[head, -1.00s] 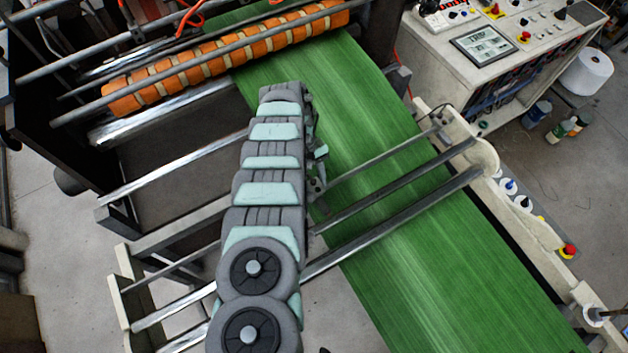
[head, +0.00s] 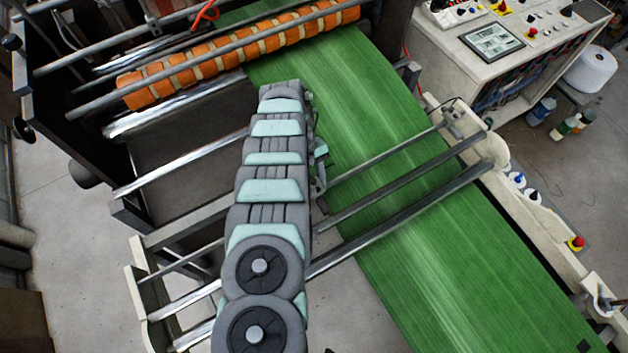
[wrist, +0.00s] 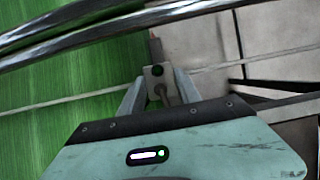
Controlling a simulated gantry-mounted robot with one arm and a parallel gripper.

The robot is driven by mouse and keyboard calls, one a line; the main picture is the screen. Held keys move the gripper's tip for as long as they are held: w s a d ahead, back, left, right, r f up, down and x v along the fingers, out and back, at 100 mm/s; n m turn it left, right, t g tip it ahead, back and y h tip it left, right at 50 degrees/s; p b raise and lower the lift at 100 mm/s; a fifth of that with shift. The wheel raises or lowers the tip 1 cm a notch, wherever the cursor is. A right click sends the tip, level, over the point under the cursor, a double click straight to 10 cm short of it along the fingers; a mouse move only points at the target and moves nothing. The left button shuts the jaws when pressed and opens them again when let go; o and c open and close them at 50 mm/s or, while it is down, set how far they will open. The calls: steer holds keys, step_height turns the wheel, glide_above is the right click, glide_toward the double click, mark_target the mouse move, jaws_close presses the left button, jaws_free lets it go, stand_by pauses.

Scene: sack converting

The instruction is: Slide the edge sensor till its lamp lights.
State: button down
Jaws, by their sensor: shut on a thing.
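In the wrist view my gripper (wrist: 158,92) is shut on the edge sensor (wrist: 157,84), a small pale block between the two grey fingers. A dark green round spot on the block's face looks like its lamp, and it does not look bright. The sensor is at the edge of the green web (wrist: 60,120), just right of the green. In the head view the web (head: 400,170) runs down to the lower right. My arm covers the sensor and most of my gripper there.
Shiny rollers (wrist: 110,27) cross the top of the wrist view, and a thin rod runs across behind the sensor. Bars (head: 400,180) span the web.

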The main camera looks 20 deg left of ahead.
steer(key=c, duration=0.8)
jaws_free()
steer(key=shift+w+d, duration=0.1)
steer(key=shift+c, duration=0.2)
steer(key=b+v, duration=0.3)
steer(key=v, duration=0.7)
steer(key=shift+r, duration=0.4)
